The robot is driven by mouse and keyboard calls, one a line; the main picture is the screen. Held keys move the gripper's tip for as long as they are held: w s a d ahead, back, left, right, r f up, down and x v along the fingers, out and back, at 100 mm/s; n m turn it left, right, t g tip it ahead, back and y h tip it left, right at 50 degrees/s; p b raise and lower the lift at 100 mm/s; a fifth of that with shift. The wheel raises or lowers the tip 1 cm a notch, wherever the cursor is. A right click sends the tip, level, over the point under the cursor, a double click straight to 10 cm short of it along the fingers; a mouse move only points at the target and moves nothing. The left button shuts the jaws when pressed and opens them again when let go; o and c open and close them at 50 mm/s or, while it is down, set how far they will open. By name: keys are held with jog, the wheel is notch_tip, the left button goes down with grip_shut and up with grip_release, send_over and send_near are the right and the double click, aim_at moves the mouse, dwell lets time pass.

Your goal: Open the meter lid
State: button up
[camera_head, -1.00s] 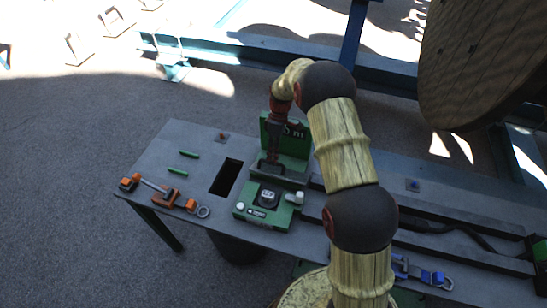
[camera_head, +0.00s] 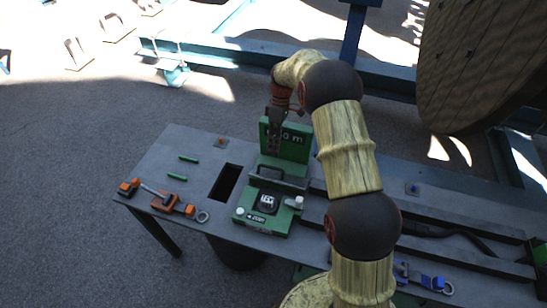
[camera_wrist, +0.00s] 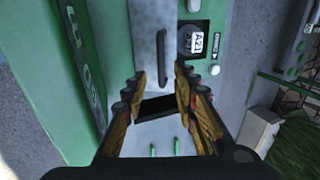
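The meter is a green and grey unit on the bench. Its green front block (camera_head: 264,218) carries a dark dial (camera_head: 267,202), and the dial also shows in the wrist view (camera_wrist: 192,40). A grey lid piece (camera_head: 259,181) with a dark bar handle (camera_head: 282,178) lies behind the dial; the handle also shows in the wrist view (camera_wrist: 162,58). A green upright panel (camera_head: 297,144) with white lettering stands behind it. My gripper (camera_head: 273,148) points down by this panel, above the grey piece. In the wrist view my gripper (camera_wrist: 152,92) is open, with no object between its fingers.
The bench has a dark rectangular opening (camera_head: 226,182) left of the meter. Orange tools (camera_head: 170,203), green sticks (camera_head: 188,159) and a blue tool (camera_head: 425,280) lie on it. A large wooden reel (camera_head: 480,65) stands at the back right.

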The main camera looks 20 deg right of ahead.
jog(key=shift+v, duration=2.35)
